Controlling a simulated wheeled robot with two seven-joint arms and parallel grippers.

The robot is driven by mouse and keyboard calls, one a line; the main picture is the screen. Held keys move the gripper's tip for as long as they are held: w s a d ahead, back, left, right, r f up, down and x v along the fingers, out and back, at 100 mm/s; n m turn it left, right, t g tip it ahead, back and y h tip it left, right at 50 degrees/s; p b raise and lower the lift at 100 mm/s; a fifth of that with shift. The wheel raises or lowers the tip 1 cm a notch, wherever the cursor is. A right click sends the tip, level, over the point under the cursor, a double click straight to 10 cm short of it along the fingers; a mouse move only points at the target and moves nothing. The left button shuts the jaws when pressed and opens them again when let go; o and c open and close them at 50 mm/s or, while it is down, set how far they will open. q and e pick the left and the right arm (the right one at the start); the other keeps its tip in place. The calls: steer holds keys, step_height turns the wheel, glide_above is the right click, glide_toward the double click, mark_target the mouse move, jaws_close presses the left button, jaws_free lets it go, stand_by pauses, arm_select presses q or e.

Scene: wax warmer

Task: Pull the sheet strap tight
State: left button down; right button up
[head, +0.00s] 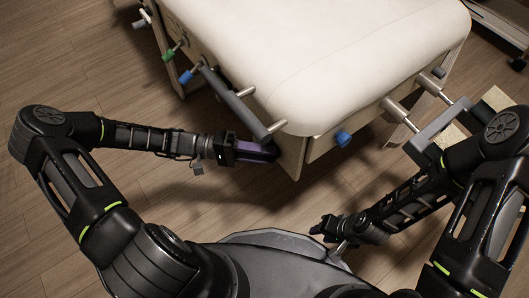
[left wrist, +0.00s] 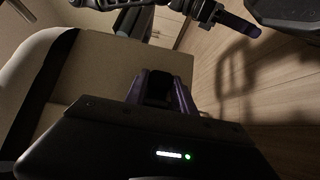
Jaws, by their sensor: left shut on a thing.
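The padded table (head: 330,50) has a cream cover and wooden side panels. My left gripper (head: 272,152) is at the table's near left corner, low beside the panel, with purple fingers. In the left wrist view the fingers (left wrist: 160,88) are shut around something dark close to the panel. I cannot make out whether this is the sheet strap; no strap shows clearly elsewhere. My right gripper (head: 325,229) hangs over the floor in front of the table, apart from it. It also shows in the left wrist view (left wrist: 240,24), but its opening is unclear.
A dark padded bar (head: 235,100) runs along the table's left side, above my left gripper. Blue knobs (head: 344,138) and a green knob (head: 169,56) stick out from the panels. A grey metal frame (head: 438,125) projects at the right. The wooden floor (head: 70,60) at left is clear.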

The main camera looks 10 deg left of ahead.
stand_by(0.9)
arm_select(q)
steer(key=shift+s+d, duration=0.15)
steer(key=s+d+p, duration=0.2)
steer(key=d+p, duration=0.1)
steer(key=shift+s+d+r, duration=0.15)
steer(key=shift+s+r, duration=0.05)
steer(key=shift+s, duration=0.15)
steer(key=shift+s+d+f, duration=0.25)
steer(key=shift+s, duration=0.05)
steer(key=c, duration=1)
jaws_free()
steer(key=shift+c, duration=0.2)
